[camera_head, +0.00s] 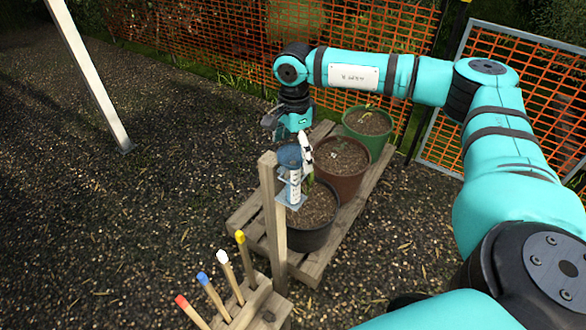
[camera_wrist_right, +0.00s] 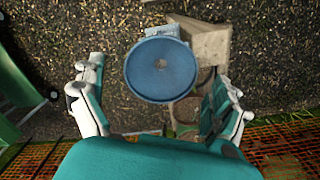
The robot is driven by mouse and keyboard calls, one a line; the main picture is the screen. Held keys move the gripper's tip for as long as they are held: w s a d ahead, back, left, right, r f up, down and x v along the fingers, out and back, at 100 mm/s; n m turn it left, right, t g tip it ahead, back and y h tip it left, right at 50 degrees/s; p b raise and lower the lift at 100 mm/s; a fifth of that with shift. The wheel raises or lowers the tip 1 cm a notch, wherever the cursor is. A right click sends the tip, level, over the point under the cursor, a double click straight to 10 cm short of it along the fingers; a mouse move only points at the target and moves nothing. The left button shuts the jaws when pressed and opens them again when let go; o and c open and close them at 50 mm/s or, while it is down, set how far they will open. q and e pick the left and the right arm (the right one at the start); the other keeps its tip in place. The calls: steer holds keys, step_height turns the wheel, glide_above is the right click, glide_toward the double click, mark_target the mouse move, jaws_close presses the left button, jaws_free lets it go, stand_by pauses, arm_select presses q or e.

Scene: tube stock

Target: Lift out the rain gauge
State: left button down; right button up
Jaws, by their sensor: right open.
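The rain gauge has a round blue funnel top (camera_head: 289,156) over a pale graduated tube (camera_head: 294,186). It stands upright in a metal bracket (camera_head: 284,199) on a wooden post (camera_head: 273,215). My right gripper (camera_head: 290,143) is just above the gauge, pointing down, with its fingers spread. In the right wrist view the blue funnel (camera_wrist_right: 160,70) lies between the open fingers (camera_wrist_right: 156,80), with a gap on both sides and no contact visible. The funnel hides the tube in that view. My left gripper is not in view.
Black (camera_head: 315,235), brown (camera_head: 340,186) and green (camera_head: 367,133) pots stand on a wooden pallet (camera_head: 322,262) right of the post. Several colour-tipped stakes (camera_head: 228,275) stand at the front. Orange mesh fencing (camera_head: 210,45) runs behind. The gravel at left is open.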

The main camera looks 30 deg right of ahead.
steer(key=shift+f, duration=1.05)
steer(key=c, duration=1.6)
steer(key=shift+c, duration=0.3)
